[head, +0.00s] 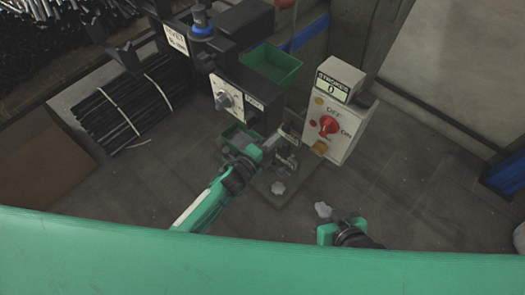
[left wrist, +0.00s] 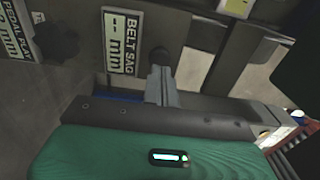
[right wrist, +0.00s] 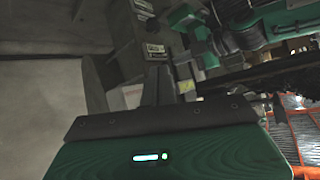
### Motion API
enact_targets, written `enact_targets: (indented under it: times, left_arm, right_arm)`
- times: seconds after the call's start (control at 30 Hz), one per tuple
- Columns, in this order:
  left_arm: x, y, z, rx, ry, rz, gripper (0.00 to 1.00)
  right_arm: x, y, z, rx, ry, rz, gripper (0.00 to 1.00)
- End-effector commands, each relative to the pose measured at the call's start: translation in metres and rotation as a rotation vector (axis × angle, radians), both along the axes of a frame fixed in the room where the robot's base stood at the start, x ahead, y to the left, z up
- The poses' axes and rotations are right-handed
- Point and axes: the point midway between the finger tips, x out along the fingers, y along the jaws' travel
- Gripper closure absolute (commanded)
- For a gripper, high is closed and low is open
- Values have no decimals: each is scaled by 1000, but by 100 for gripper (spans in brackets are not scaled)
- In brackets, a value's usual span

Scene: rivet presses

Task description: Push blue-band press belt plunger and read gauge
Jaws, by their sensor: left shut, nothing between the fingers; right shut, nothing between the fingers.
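The press with the blue band (head: 201,31) stands at the upper middle of the head view. In the left wrist view a belt sag gauge (left wrist: 122,47) shows dashes and "mm", with no number. A dark round plunger (left wrist: 160,57) sits just right of that gauge. My left gripper (left wrist: 160,78) is shut and empty, its tips at or very near the plunger; I cannot tell whether they touch. In the head view my left gripper (head: 277,139) is low at the press front. My right gripper (head: 322,233) is shut and empty, apart from the press at the lower right.
A switch box (head: 345,128) shows strokes 0 and a red knob (head: 328,125). A bundle of dark rods (head: 125,105) lies left.

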Motion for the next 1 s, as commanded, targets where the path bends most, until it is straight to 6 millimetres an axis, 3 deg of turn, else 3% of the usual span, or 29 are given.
enact_targets:
  times: [0.2, 0.63, 1.0]
  left_arm:
    - [18, -13, -1, 1, 1, 1, 100]
    - [21, -15, 0, 1, 1, 1, 100]
    - [39, -28, 0, 0, 0, 1, 100]
  right_arm:
    - [2, 6, 0, 23, -39, 4, 100]
    - [2, 8, 1, 28, -48, 5, 100]
    - [4, 18, 2, 71, -116, 10, 100]
